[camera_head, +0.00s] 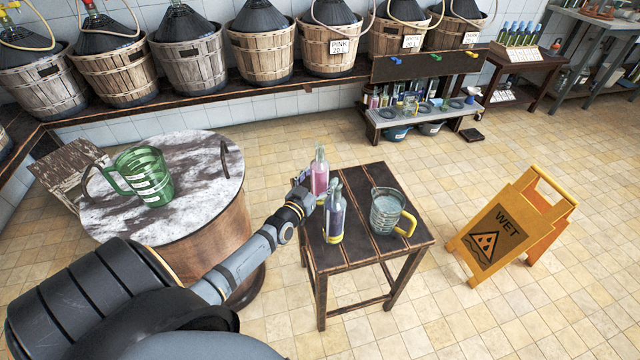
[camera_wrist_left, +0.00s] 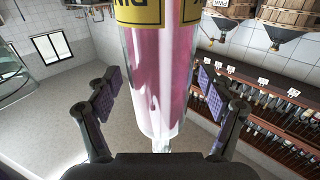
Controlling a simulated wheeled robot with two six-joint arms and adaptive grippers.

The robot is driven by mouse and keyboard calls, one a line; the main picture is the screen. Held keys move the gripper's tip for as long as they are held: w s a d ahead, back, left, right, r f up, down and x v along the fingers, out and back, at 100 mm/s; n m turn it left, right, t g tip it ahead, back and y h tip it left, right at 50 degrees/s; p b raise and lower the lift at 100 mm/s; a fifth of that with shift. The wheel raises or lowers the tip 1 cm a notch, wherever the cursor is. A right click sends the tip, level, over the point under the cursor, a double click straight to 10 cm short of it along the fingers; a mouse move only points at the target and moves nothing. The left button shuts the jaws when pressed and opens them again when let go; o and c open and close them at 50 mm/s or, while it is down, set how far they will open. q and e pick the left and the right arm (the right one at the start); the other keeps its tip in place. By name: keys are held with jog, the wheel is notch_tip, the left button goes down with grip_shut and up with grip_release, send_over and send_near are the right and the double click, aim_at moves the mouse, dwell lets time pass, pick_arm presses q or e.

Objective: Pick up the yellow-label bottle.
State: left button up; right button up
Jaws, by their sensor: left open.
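The yellow-label bottle, filled with pink liquid, stands upright on the small wooden table in the head view (camera_head: 320,177). Its yellow label is not readable there. In the left wrist view the bottle (camera_wrist_left: 162,75) fills the middle, upside down in the picture, with the yellow label at the top edge. My left gripper (camera_head: 311,190) is at the bottle; its open fingers (camera_wrist_left: 160,97) lie on either side, with visible gaps. A second bottle (camera_head: 334,220) with darker purple contents stands close in front, nearer the camera. My right gripper is not in view.
The small table (camera_head: 375,243) also holds a glass jug (camera_head: 386,212) with a yellow handle, right of the bottles. A green pitcher (camera_head: 147,177) stands on the round table (camera_head: 212,203) at left. A yellow wet-floor sign (camera_head: 490,235) stands at right. Basketed demijohns line the back shelf (camera_head: 200,95).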

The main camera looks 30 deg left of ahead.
pick_arm(q)
jog(key=shift+w, duration=0.2)
jog(key=shift+s+r, duration=0.15)
grip_shut()
dwell(0.4)
